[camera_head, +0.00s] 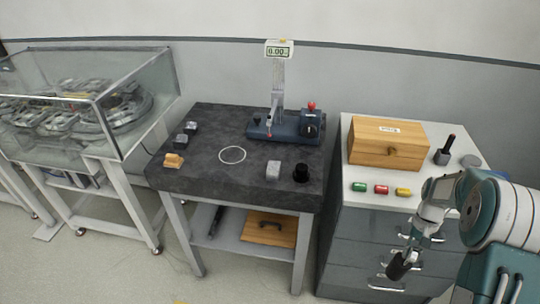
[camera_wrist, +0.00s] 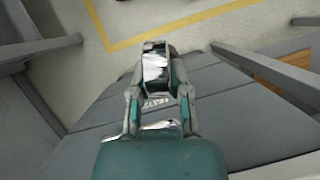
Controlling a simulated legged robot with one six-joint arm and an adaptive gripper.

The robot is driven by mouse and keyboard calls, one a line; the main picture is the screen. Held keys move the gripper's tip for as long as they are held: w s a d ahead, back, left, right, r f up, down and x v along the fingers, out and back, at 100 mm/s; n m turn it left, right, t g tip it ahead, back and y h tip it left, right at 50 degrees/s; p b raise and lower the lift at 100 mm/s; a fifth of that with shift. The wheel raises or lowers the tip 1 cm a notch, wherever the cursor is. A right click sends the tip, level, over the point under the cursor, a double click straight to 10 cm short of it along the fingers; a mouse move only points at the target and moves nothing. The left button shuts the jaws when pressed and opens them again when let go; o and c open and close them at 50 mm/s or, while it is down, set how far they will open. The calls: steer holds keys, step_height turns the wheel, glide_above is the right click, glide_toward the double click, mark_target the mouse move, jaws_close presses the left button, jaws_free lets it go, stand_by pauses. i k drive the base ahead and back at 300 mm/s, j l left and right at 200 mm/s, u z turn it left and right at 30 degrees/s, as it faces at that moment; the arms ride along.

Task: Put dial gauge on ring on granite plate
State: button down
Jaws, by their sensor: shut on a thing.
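My gripper (camera_head: 402,262) hangs low in front of the grey drawer cabinet, well to the right of the granite plate and below its top. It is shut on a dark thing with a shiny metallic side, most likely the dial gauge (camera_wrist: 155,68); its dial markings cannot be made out. The granite plate (camera_head: 212,180) is a dark speckled slab on a stand. The ring (camera_head: 232,155) is a thin white circle near the middle of the plate, with nothing standing in it.
A height gauge (camera_head: 279,90) on a blue base stands at the plate's back right. A grey block (camera_head: 273,170), a black cylinder (camera_head: 300,173) and a wooden block (camera_head: 174,160) are near the front. The cabinet top (camera_head: 367,205) holds a wooden box (camera_head: 388,145). A glass case (camera_head: 120,105) stands left.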

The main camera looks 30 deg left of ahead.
mark_target(237, 158)
steer(key=k+j+u, duration=0.2)
steer(key=j, duration=0.5)
steer(key=j+u, duration=0.15)
steer(key=j, duration=0.55)
steer(key=i, duration=0.05)
